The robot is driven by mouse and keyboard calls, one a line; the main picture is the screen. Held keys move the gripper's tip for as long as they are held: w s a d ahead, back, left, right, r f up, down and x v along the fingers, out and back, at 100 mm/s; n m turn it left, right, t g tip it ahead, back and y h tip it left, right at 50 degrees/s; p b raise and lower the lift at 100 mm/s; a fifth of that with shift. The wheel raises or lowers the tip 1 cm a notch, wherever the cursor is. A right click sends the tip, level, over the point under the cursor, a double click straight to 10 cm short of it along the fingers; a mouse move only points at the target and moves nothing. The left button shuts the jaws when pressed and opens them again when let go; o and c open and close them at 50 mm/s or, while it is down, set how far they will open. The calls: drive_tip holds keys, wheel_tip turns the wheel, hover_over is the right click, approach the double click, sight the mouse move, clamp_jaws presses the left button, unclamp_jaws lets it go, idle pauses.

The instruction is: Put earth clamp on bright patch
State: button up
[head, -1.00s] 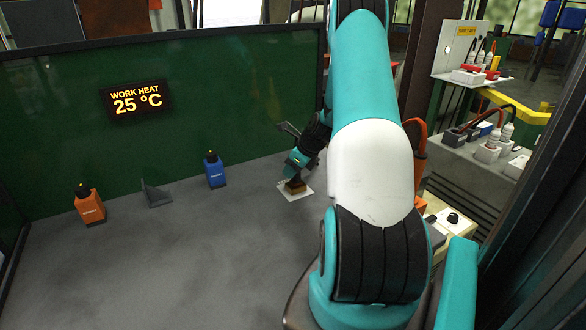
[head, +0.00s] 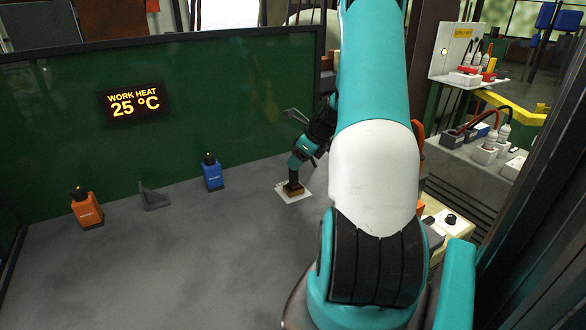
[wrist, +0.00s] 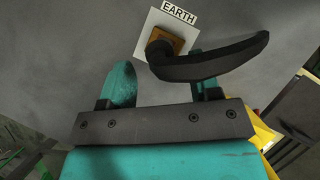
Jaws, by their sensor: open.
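The earth clamp (wrist: 205,64) is dark with a long curved handle. In the wrist view its rounded end is over a brown-gold patch (wrist: 178,40) on a white card marked EARTH (wrist: 148,22). In the head view the patch (head: 293,190) sits on the card (head: 290,199), with a dark upright part of the clamp (head: 293,175) above it. My gripper (wrist: 164,80) is open, its fingers apart, with the handle crossing in front of the right fingertip. In the head view my gripper (head: 295,165) is just above the clamp. Whether a finger touches it cannot be told.
An orange bottle (head: 87,209), a grey angled bracket (head: 153,198) and a blue bottle (head: 212,174) stand left of the card. A green screen (head: 60,140) reading 25 °C is behind. Shelves with plugs (head: 490,150) are at right. The front grey floor is clear.

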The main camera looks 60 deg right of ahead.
drive_tip(key=v, duration=0.6)
drive_tip(key=w+a+r+n+g+y, duration=0.1)
drive_tip(key=w+a+r+n, duration=0.2)
drive_tip(key=a+n, duration=0.5)
drive_tip(key=w+a+r+n+y, duration=0.15)
drive_tip(key=a+n, duration=0.25)
drive_tip(key=a, duration=0.7)
drive_tip(key=w+a+r+n+g+y, duration=0.1)
drive_tip(key=w+a+r+n, duration=0.4)
drive_tip(key=a, duration=0.5)
drive_tip(key=s+a+r+n+g, duration=0.1)
drive_tip(key=s+a+n, duration=0.2)
drive_tip(key=a+n, duration=0.3)
drive_tip(key=s+a+n+g, duration=0.1)
drive_tip(key=s+a+n, duration=0.2)
drive_tip(key=a+n, duration=0.25)
drive_tip(key=s+a+r+n+g+p, duration=0.1)
drive_tip(key=s+a+r+n+g, duration=0.1)
drive_tip(key=s+a+n, duration=0.8)
drive_tip(key=shift+s+a+r+n+p, duration=0.35)
drive_tip(key=shift+s+r+n+p, duration=0.1)
drive_tip(key=shift+s+n, duration=1.35)
